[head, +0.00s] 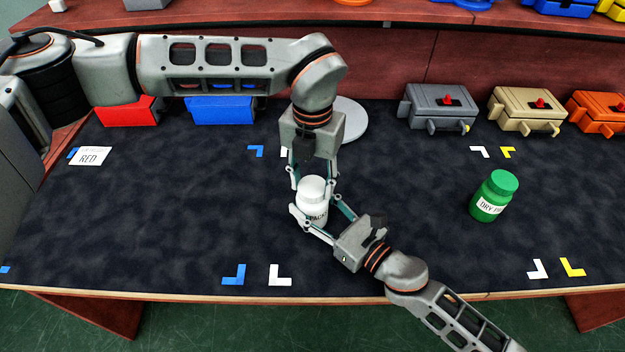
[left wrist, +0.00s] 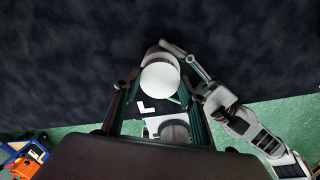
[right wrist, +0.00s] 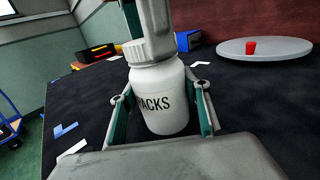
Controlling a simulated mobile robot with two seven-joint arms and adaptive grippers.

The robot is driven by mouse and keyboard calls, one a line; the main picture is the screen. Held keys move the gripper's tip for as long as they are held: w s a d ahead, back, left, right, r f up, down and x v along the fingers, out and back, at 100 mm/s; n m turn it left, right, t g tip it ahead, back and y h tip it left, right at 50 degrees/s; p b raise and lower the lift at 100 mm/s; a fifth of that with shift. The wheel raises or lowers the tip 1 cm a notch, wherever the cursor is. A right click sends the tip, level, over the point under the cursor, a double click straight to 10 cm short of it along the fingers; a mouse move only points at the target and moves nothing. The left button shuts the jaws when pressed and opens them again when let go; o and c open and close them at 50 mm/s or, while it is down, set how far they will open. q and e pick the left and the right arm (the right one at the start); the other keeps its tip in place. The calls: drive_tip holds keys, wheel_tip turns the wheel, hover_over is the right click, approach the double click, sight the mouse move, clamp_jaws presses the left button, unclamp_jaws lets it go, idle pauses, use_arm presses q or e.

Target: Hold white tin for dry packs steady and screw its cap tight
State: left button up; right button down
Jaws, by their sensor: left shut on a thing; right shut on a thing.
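The white tin (head: 316,211) stands upright on the dark table mat in the middle of the head view. Its label reads "PACKS" in the right wrist view (right wrist: 165,104), and its white cap (head: 312,187) sits on top. My left gripper (head: 313,180) comes down from above and is shut on the cap; the cap shows from above in the left wrist view (left wrist: 160,78). My right gripper (head: 322,217) comes in from the front right, low down, and is shut around the tin's body. Whether any gap is left under the cap I cannot tell.
A green tin (head: 492,196) stands to the right. A grey round plate (head: 350,121) lies behind my left gripper. Grey (head: 440,107), tan (head: 527,110) and orange (head: 598,112) boxes line the back right; red (head: 128,112) and blue (head: 222,111) boxes the back left. The mat around the white tin is clear.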

use_arm(q)
drive_tip(key=m, duration=0.5)
drive_tip(key=shift+m, duration=0.4)
drive_tip(key=m, duration=0.4)
drive_tip(key=o, duration=1.2)
drive_tip(key=shift+o, duration=0.2)
drive_tip(key=shift+r, duration=0.1)
drive_tip(key=shift+r, duration=2.15)
drive_tip(key=shift+c, duration=0.3)
